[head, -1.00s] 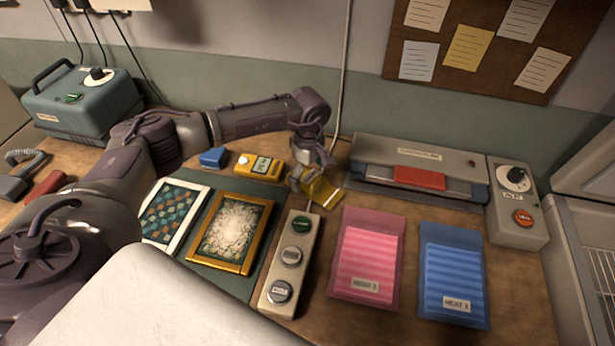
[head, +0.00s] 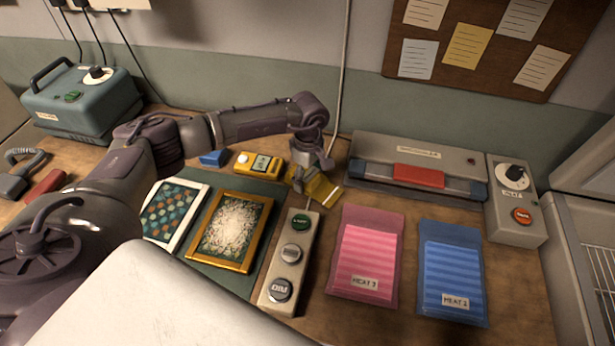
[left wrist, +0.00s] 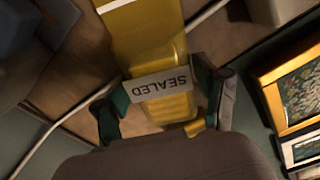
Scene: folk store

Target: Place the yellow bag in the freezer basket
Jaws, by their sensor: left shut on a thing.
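The yellow bag (head: 322,190) is at the middle of the wooden table, with a white "SEALED" label that reads upside down in the left wrist view (left wrist: 160,86). My left gripper (head: 302,187) is shut on the bag, its fingers on both sides of the labelled part in the left wrist view. The gap between bag and table is hard to tell. The right gripper is not in view. At the right edge a grey cabinet with a wire basket (head: 604,262) shows in part; whether it is the freezer is unclear.
A grey sealer with a red bar (head: 418,174) stands behind the bag. Pink (head: 364,262) and blue (head: 452,275) packs lie at right. A button strip (head: 290,262) and framed pictures (head: 231,230) lie in front and left. A dial box (head: 517,202) stands at right.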

